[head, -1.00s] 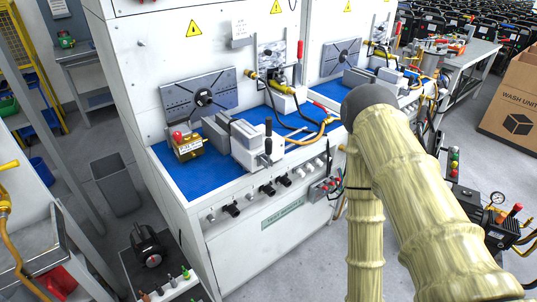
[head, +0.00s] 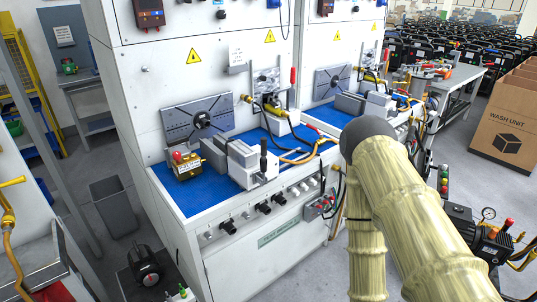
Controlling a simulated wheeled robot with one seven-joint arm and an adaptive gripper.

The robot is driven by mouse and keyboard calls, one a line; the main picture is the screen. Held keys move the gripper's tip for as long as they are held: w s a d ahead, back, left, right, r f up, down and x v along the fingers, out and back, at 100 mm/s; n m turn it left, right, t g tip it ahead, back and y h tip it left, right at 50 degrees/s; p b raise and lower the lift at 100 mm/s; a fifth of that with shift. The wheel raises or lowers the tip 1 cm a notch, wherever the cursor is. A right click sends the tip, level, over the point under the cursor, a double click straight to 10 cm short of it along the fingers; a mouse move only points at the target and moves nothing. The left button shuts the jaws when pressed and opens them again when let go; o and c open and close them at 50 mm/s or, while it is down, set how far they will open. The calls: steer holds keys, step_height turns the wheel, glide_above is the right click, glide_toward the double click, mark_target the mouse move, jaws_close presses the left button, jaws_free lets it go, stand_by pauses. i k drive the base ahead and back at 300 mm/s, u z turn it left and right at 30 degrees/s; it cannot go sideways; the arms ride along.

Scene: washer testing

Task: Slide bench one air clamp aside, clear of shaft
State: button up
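On the nearer bench, a grey slotted faceplate (head: 180,122) stands upright on the white panel, with a dark round shaft hub (head: 202,120) at its middle. A grey block-like clamp unit (head: 243,160) with a black upright handle (head: 263,156) sits on the blue mat, right of and in front of the hub. A brass and black fitting with a hose (head: 272,108) stands further right against the panel. I cannot tell for certain which of these is the air clamp. My arm, in a pale yellow sleeve, fills the lower right; my gripper is not in view.
A brass box with a red knob (head: 185,165) sits on the blue mat (head: 205,196). An orange hose (head: 300,157) crosses the mat's right side. A second similar bench (head: 345,103) stands beyond. A grey bin (head: 113,205) is on the left floor; a cardboard carton (head: 507,125) stands right.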

mark_target(243, 160)
steer(key=z, duration=0.25)
steer(key=i, duration=0.85)
steer(key=u, duration=0.2)
